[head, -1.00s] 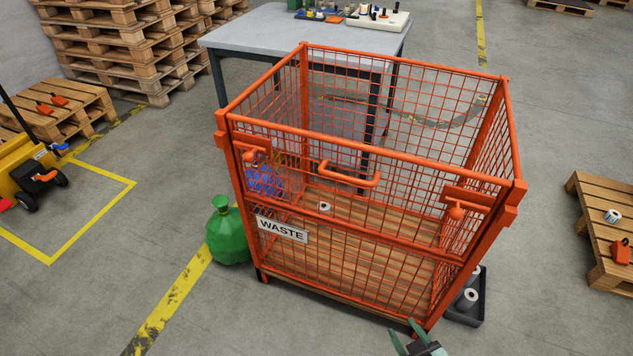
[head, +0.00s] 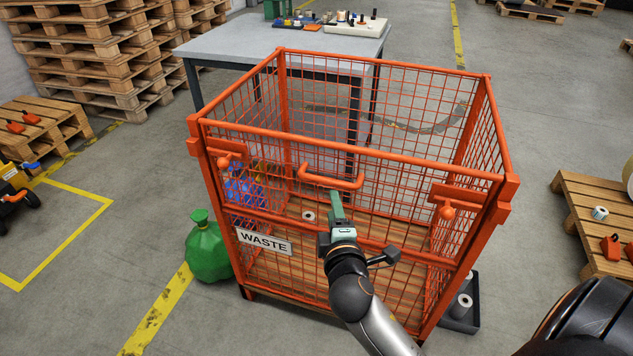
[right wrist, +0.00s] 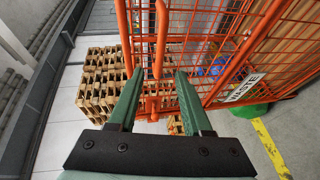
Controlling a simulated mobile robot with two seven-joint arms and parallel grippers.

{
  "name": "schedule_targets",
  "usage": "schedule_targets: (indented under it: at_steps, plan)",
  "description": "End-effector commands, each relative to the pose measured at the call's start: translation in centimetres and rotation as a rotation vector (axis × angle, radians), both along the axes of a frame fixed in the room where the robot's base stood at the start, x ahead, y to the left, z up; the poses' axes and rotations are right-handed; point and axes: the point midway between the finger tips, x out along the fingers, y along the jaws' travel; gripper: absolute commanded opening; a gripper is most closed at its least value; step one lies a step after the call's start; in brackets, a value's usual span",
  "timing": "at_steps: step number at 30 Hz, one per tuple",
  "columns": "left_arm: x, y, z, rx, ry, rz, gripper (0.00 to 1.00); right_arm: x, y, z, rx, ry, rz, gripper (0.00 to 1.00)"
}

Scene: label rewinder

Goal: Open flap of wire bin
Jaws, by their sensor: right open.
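The orange wire bin (head: 488,235) stands in the middle of the head view, with a WASTE sign (head: 264,242) on its front. Its flap, the upper mesh part of the front, is upright and closed. The flap carries an orange handle (head: 318,180) and has a latch at the left (head: 228,163) and one at the right (head: 447,211). My right gripper (head: 337,198) is open and empty just in front of and below the handle. In the right wrist view, an orange bar, apparently the handle (right wrist: 161,45), lies ahead of and between the fingertips (right wrist: 160,73). Contact cannot be told. My left gripper is out of view.
A green sack (head: 207,250) stands left of the bin. A dark tray with rolls (head: 463,306) lies at its right front corner. A grey table (head: 225,48) stands behind. Pallets stand left and right (head: 580,205). Inside the bin are a small roll and blue material.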

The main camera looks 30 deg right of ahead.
Motion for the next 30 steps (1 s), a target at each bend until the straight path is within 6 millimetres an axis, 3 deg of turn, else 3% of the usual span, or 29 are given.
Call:
schedule_targets:
  at_steps: [15,21,30]
  plan:
    - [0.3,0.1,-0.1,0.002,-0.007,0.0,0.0,8.5,-4.3,-1.7,0.002,0.0,0.0,0.49]
    - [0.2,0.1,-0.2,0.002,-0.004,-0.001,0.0,9.9,-5.0,-2.0,0.002,0.0,0.002,0.49]
    - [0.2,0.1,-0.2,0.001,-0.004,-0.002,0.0,10.0,-5.1,-2.1,0.004,0.0,0.002,0.49]
